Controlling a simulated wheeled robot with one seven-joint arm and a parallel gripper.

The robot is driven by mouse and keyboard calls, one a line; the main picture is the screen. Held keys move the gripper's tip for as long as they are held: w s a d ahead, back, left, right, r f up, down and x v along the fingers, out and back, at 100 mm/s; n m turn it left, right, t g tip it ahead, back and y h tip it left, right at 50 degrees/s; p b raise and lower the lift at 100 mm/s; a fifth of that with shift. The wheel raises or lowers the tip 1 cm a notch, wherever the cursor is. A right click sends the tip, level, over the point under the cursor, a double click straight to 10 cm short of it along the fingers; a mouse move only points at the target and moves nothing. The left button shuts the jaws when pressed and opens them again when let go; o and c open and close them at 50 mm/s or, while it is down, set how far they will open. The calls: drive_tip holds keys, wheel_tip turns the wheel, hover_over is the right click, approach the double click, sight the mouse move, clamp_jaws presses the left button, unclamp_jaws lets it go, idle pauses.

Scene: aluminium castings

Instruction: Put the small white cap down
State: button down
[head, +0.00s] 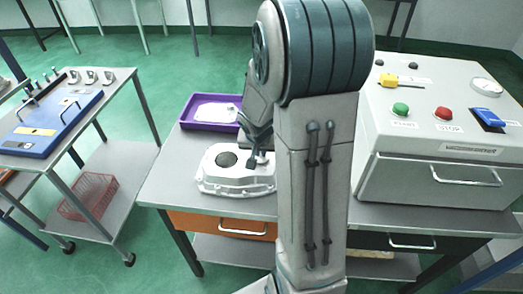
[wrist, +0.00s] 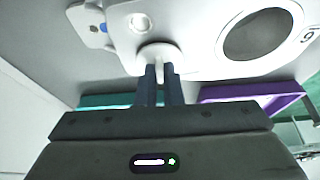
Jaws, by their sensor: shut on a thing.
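The small white cap (wrist: 158,50) shows in the wrist view as a pale disc with a short stem. My gripper (wrist: 163,72) is shut on that stem. In the head view my gripper (head: 262,157) is over the right part of the white casting (head: 213,181), and I cannot make out the cap there. The casting also shows in the wrist view (wrist: 205,45), with a large round hole to the right of the cap. I cannot tell whether the cap touches the casting.
A purple tray (head: 187,118) with a pale part in it stands behind the casting on the grey table (head: 160,188). A grey machine (head: 430,183) with green and red buttons stands on the right. A cart with a blue fixture (head: 50,128) is at the left.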

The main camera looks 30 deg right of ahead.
drive_tip(key=shift+f, duration=0.2)
drive_tip(key=c, duration=1.6)
unclamp_jaws()
drive_tip(key=shift+r, duration=0.1)
drive_tip(key=shift+s+r+p, duration=0.1)
drive_tip(key=shift+r+p, duration=0.25)
drive_tip(key=shift+r, duration=0.05)
drive_tip(key=p+v, duration=0.1)
drive_tip(key=v, duration=1)
drive_tip(key=s+a+r+n+y, duration=0.1)
drive_tip(key=s+a+n, duration=0.1)
drive_tip(key=s, duration=0.3)
drive_tip(key=s+a+r+n, duration=0.2)
drive_tip(key=s+a, duration=0.3)
drive_tip(key=s+a+r+n+y, duration=0.1)
drive_tip(key=s+a+n, duration=0.1)
drive_tip(key=s+a, duration=0.2)
drive_tip(key=shift+s+r+n+g+y, duration=0.2)
drive_tip(key=shift+s+n+g+y, duration=0.1)
drive_tip(key=shift+s+n+g, duration=0.15)
